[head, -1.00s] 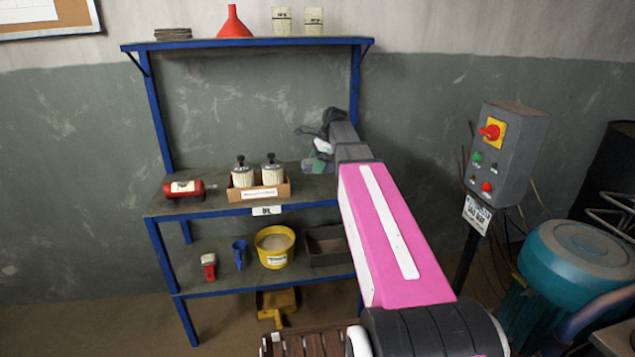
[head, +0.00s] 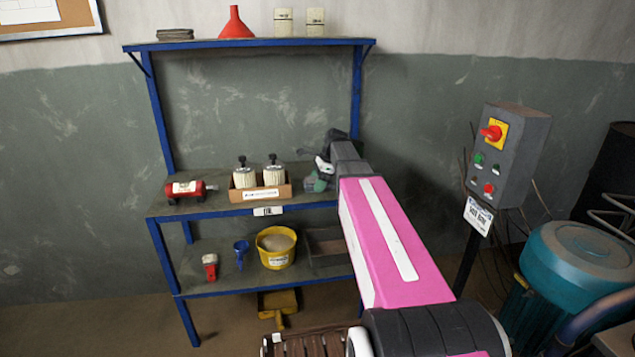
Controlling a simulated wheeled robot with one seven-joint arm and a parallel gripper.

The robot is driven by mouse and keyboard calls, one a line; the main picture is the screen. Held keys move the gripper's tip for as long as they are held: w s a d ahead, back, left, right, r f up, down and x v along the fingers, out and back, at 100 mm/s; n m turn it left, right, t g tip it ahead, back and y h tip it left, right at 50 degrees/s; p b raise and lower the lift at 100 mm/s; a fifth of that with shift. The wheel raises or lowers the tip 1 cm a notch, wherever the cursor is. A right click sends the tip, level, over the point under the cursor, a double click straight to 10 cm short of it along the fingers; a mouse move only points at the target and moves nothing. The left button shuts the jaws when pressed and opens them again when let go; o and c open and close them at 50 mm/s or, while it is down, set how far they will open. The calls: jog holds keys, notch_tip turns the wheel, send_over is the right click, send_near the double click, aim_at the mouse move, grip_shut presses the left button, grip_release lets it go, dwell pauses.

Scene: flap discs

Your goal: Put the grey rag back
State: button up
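My gripper (head: 323,172) is at the right end of the middle shelf (head: 220,205), low over the board and right of the cardboard tray. It is small and partly hidden by my own arm. A white patch and a small green patch show at it. A greyish, cloth-like patch (head: 311,184) shows at its lower left, at about shelf level. This may be the grey rag, but I cannot tell it surely from the gripper. Whether it is held or lies on the shelf, and whether the fingers are open or shut, I cannot tell.
The cardboard tray (head: 268,194) with two white canisters stands left of my gripper. A red cylinder (head: 187,189) lies farther left. Below are a yellow bucket (head: 276,258), a blue scoop (head: 241,250) and a dark bin (head: 325,240). A control box (head: 508,150) stands to the right.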

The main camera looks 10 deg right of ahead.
jog(key=o, duration=0.4)
jog(key=shift+r, duration=0.1)
jog(key=v, duration=1.2)
